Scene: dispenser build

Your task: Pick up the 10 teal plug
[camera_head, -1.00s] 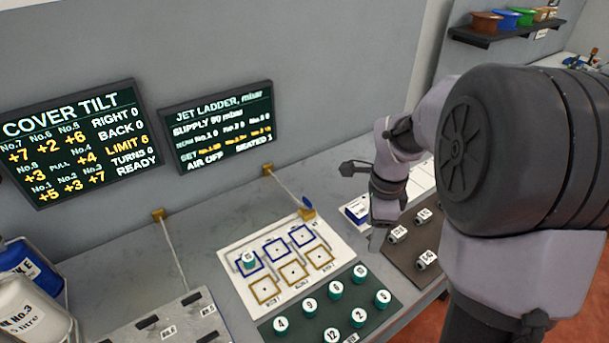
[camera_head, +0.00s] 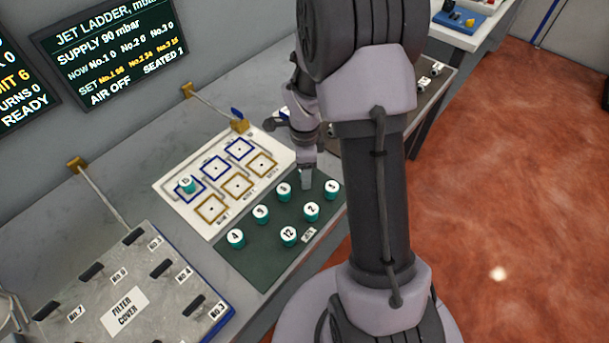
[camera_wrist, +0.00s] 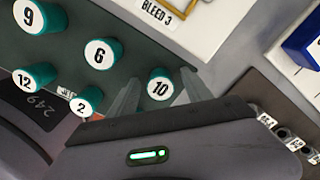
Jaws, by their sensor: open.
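The teal plug marked 10 (camera_wrist: 159,88) stands upright in the wrist view, its white numbered top facing the camera. My gripper (camera_wrist: 158,80) is open, with one finger on each side of this plug. I cannot tell whether the fingers touch it. In the head view my gripper (camera_head: 306,180) is over the far end of the dark green mat (camera_head: 258,258) and hides the 10 plug.
Close by on the mat are teal plugs marked 6 (camera_head: 284,190), 2 (camera_head: 312,210), 9 (camera_head: 261,213) and 12 (camera_head: 289,235). A white board (camera_head: 213,228) with outlined squares lies beside the mat, carrying plug 15 (camera_head: 186,184). A filter cover (camera_head: 95,285) is at lower left.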

